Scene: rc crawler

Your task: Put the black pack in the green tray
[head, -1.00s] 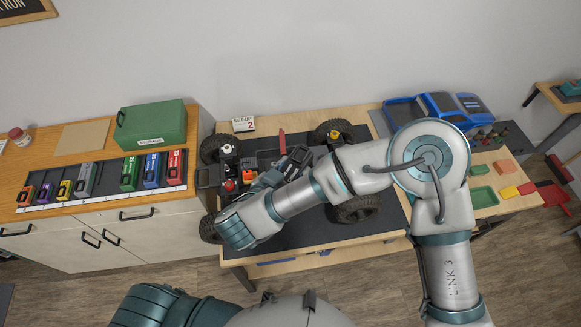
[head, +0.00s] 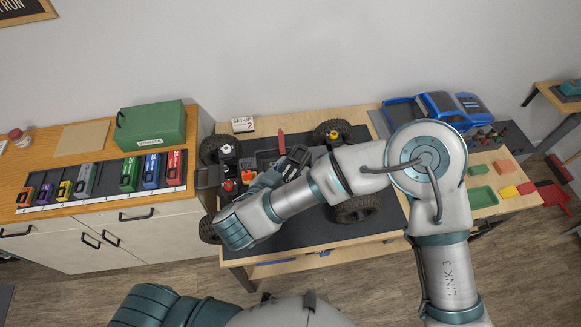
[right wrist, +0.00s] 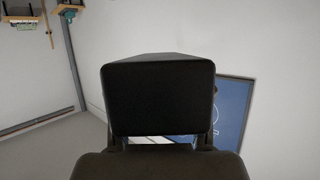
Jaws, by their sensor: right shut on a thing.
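My right gripper (head: 291,162) is over the middle of the crawler chassis, with its arm reaching in from the right. It is shut on a dark thing, which I take for the black pack; in the head view the two blend together. In the right wrist view a black block with rounded corners (right wrist: 158,98) fills the middle, and I cannot tell how much of it is pack or gripper. The green tray (head: 484,196) is a small shallow tray on the right side of the table, right of my arm. My left gripper is not in view.
The chassis has large black wheels (head: 333,131) and stands on a dark mat. A blue truck body (head: 440,106) lies behind my right elbow. Coloured blocks (head: 507,193) lie beside the tray. A green case (head: 152,126) and several coloured packs (head: 129,173) stand on the left cabinet.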

